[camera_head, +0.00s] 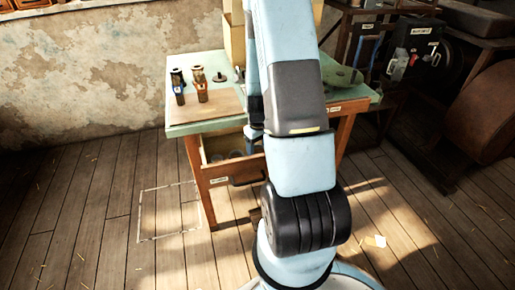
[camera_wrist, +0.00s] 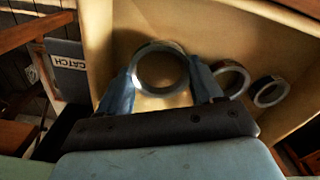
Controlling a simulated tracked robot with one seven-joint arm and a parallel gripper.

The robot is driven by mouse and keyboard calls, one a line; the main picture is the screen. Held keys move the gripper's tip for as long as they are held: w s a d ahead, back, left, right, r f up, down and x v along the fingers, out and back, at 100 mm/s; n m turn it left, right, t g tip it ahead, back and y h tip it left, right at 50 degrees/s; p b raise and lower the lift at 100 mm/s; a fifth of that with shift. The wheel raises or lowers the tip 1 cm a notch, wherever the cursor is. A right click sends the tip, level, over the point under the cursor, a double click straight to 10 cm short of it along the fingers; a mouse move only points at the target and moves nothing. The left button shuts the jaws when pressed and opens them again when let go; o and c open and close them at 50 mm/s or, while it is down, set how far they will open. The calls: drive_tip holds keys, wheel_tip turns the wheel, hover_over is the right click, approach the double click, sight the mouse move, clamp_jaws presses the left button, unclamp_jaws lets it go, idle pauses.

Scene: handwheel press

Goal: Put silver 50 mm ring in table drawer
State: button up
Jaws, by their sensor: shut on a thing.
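My gripper (camera_wrist: 160,88) is shut on a silver ring (camera_wrist: 137,70), which sits between its two blue fingers in the wrist view. This ring is the largest of the three rings there; its size marking cannot be read. The ring is inside or just over the open table drawer (camera_wrist: 225,38); whether it touches the drawer floor I cannot tell. The drawer also shows pulled out under the table in the head view (camera_head: 222,171). There my arm hides part of it, and the held ring is not clear.
Two smaller silver rings, a middle one (camera_wrist: 246,80) and a small one (camera_wrist: 284,92), lie in the drawer right of my gripper. The table (camera_head: 205,62) carries spools (camera_head: 198,75) and a board. A dark machine (camera_head: 425,60) stands at right. Floor at left is clear.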

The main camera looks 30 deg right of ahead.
drive_tip(key=shift+f, duration=0.2)
drive_tip(key=shift+f, duration=0.15)
drive_tip(key=o, duration=0.7)
drive_tip(key=shift+o, duration=0.2)
drive_tip(key=s+a+r+t, duration=0.1)
drive_tip(key=a+r, duration=0.2)
drive_tip(key=r, duration=0.9)
drive_tip(key=a+r+t, duration=0.1)
drive_tip(key=a+r, duration=0.1)
drive_tip(key=r, duration=0.9)
drive_tip(key=s+a+r+t, duration=0.1)
drive_tip(key=s+a+r, duration=0.4)
drive_tip(key=s+r, duration=0.3)
drive_tip(key=s+a+r+m+t, duration=0.1)
drive_tip(key=s+a+r+t, duration=0.1)
drive_tip(key=s+a+r, duration=0.4)
wheel_tip(320, 180, up, 5)
drive_tip(key=shift+s+f+t, duration=0.2)
drive_tip(key=shift+s+t, duration=0.1)
drive_tip(key=shift+s, duration=0.85)
